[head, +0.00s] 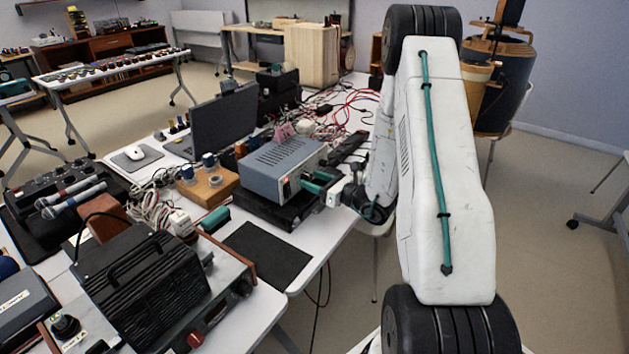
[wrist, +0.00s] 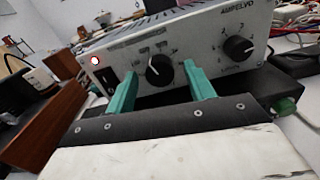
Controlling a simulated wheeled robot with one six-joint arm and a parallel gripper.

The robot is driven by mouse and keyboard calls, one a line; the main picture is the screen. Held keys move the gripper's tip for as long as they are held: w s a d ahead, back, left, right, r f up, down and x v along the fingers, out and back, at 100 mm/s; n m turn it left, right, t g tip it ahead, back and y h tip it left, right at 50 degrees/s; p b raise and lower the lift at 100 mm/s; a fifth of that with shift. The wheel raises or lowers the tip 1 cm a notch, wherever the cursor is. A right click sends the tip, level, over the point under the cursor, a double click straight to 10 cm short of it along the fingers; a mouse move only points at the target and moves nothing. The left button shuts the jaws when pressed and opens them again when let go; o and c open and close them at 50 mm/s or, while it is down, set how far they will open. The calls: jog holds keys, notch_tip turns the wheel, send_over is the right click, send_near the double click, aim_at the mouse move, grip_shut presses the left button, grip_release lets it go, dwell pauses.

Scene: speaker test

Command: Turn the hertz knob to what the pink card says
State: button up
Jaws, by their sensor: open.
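A grey instrument box (head: 280,163) sits on a black unit on the table, its front panel facing my gripper (head: 318,186). In the wrist view the panel (wrist: 210,48) has two black knobs with white pointer lines: a left knob (wrist: 159,70) and a right knob (wrist: 239,47). The lettering is too small to tell which is the hertz knob. My green-fingered gripper (wrist: 160,72) is open, one finger on each side of the left knob; contact cannot be told. A pink card (head: 284,131) stands on or behind the box top; its writing is unreadable.
A red-lit button (wrist: 95,61) and a dark switch (wrist: 103,82) are left of the left knob. A wooden block (head: 208,186) with knobs stands left of the box. A black mat (head: 266,256) lies bare in front. Red cables (head: 345,105) tangle behind.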

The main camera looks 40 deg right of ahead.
jog(key=shift+w, duration=0.2)
jog(key=c, duration=1)
jog(key=shift+o, duration=0.2)
